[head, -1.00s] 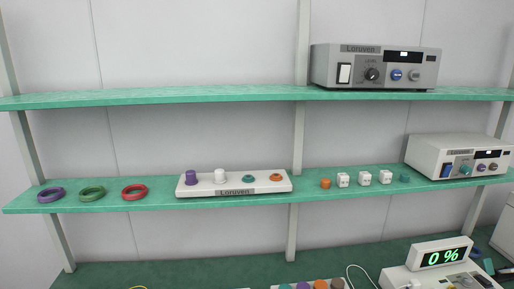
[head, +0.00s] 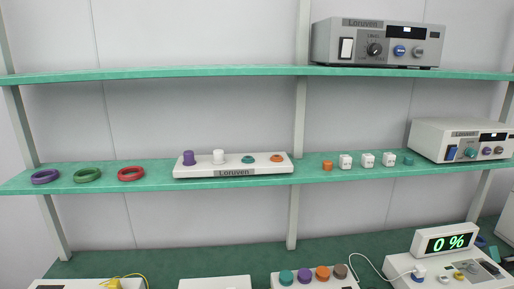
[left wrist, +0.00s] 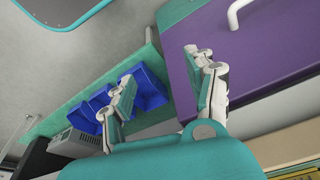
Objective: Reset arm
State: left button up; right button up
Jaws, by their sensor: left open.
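My left gripper (left wrist: 160,90) shows in the left wrist view with its two fingers spread apart and nothing between them. It does not show in the head view. My right gripper is in neither view. The head view shows the fiber collimator bench: a white Loruven holder (head: 232,170) on the middle shelf carries a purple cap, a white cap and two low round pieces. A meter (head: 446,242) reading "0 %" stands at the lower right.
Purple (head: 45,177), green (head: 87,174) and red (head: 131,173) rings lie on the shelf (head: 150,183). Instrument boxes stand on the upper shelf (head: 376,42) and at right (head: 462,139). The left wrist view shows blue bins (left wrist: 148,88) and a purple panel (left wrist: 262,55).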

pick_arm(q)
jog(key=s+f+b, duration=0.3)
jog(key=f, duration=0.7)
jog(key=s+f+b, duration=0.2)
jog(key=s+f, duration=0.1)
jog(key=f, duration=0.8)
jog(key=s+a+f+g+b, duration=0.1)
jog(key=s+a+f+b, duration=0.2)
jog(key=s+f, duration=1)
jog(key=shift+a+f+g+b, duration=0.15)
jog(key=shift+f+g+b, duration=0.3)
jog(key=shift+b, duration=0.75)
